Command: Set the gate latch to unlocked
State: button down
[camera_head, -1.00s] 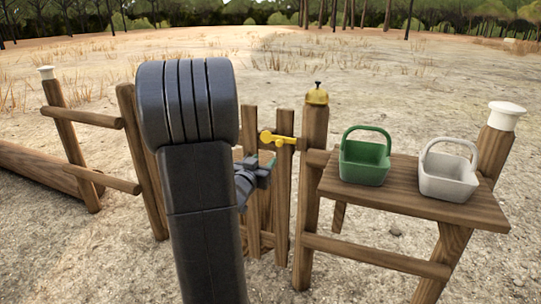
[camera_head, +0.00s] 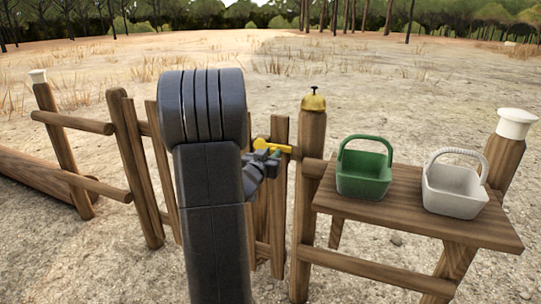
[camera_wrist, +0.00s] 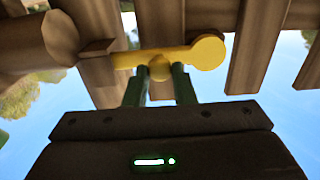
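The yellow gate latch (camera_wrist: 207,52) lies across the gate slats in the wrist view, its round end at the right and its bar reaching left towards the post. A small yellow knob (camera_wrist: 160,71) stands out from the bar. My gripper (camera_wrist: 160,74) has its two green fingers on either side of this knob; whether they press on it cannot be told. In the head view the latch (camera_head: 275,147) is roughly level and partly hidden by my gripper (camera_head: 268,157). My arm hides part of the gate.
A brass bell (camera_head: 313,102) tops the gate post (camera_head: 309,200). To its right a wooden shelf (camera_head: 420,220) bears a green basket (camera_head: 363,178) and a white basket (camera_head: 454,190). Fence rails (camera_head: 75,123) are on the left. Open dry ground lies behind.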

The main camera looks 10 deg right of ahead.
jog(key=shift+r, duration=0.15)
jog(key=w+a+r+n+p, duration=0.2)
jog(key=a+n+p, duration=0.1)
jog(key=n+p, duration=0.8)
jog(key=w+a+r+n+p, duration=0.2)
jog(key=a+r+n+p, duration=0.1)
jog(key=n+p, duration=0.7)
jog(key=shift+w+a+n+p, duration=0.35)
jog(key=shift+a+n+p, duration=0.1)
jog(key=shift+p, duration=1.6)
